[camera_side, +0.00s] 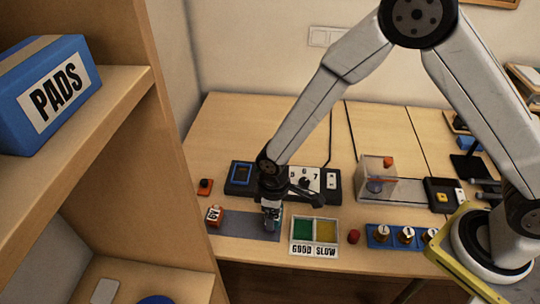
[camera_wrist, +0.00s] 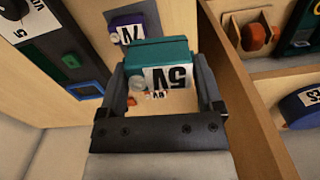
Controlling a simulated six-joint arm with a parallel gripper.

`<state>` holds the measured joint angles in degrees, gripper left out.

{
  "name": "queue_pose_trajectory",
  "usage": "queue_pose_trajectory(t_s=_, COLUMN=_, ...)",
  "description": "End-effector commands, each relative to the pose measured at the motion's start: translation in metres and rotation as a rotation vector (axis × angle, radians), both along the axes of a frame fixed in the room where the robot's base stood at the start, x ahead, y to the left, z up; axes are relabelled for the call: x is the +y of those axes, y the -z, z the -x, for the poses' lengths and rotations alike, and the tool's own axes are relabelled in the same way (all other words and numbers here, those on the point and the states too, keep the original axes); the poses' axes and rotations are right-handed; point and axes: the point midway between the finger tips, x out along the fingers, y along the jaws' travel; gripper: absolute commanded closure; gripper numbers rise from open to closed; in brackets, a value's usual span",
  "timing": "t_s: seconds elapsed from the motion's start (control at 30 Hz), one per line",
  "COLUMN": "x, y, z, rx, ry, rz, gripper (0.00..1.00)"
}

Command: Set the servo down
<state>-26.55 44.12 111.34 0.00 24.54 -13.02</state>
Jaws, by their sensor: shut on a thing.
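My gripper (camera_side: 271,222) is low over the right part of a grey mat (camera_side: 236,224) on the bench. It is shut on a teal servo (camera_side: 272,215), which shows only partly in the side view. In the wrist view the teal servo (camera_wrist: 165,54) sits between the two dark fingers of my gripper (camera_wrist: 160,72), with a white "5V" label facing the camera. I cannot tell whether the servo touches the mat.
An orange-red labelled block (camera_side: 214,216) lies on the mat's left. A green and yellow GOOD/SLOW tray (camera_side: 315,236) is close on the right. A dark dial unit (camera_side: 303,181) stands behind. A tall wooden shelf (camera_side: 172,150) rises at left. A purple labelled block (camera_wrist: 130,30) shows in the wrist view.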

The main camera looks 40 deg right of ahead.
Motion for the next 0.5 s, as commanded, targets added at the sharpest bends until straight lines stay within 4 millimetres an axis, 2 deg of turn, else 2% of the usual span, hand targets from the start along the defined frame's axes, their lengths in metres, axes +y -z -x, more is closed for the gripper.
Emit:
queue_pose_trajectory(t_s=0.2, x=-0.008, y=-0.011, z=0.022, rx=-0.001, ry=0.0, rz=-0.001, gripper=0.85)
queue_pose_trajectory(t_s=0.5, x=-0.013, y=-0.017, z=0.036, rx=0.0, ry=0.0, rz=0.0, gripper=0.85)
